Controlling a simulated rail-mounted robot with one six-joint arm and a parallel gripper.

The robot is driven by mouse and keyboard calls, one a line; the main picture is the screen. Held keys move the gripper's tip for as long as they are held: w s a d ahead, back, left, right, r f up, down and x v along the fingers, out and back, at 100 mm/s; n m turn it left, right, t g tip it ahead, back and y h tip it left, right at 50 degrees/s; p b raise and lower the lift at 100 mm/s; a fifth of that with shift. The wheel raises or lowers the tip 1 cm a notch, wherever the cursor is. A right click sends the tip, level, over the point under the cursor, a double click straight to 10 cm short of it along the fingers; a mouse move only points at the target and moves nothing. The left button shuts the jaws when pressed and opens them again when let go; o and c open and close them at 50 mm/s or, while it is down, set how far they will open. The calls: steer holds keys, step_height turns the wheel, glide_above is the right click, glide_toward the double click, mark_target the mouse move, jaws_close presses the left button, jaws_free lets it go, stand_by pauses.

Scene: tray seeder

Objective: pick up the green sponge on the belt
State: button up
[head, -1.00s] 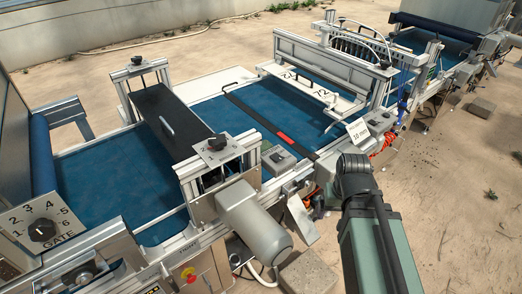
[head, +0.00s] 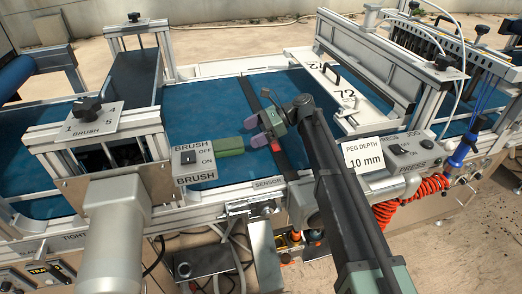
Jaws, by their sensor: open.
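The green sponge (head: 230,146) is a small block on the blue belt (head: 205,97), just behind the brush switch box. My gripper (head: 253,132) reaches over the belt from the right, its fingers pointing left. It is open, and its fingertips are close to the right end of the sponge. Nothing shows between the fingers. I cannot tell how high they are above the belt or whether one touches the sponge.
The brush switch box (head: 194,162) stands in front of the sponge, near the belt's front rail. A dark bar (head: 252,92) with a red mark crosses the belt behind my gripper. The brush unit (head: 135,78) stands left, the white press frame (head: 365,58) right.

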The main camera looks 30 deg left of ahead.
mark_target(230, 143)
steer(key=shift+s+a, duration=0.25)
steer(key=shift+s, duration=0.1)
steer(key=b+x, duration=0.2)
steer(key=x, duration=0.5)
steer(key=shift+b, duration=0.4)
steer(key=shift+d, duration=0.1)
steer(key=c, duration=1)
steer(key=shift+r, duration=0.1)
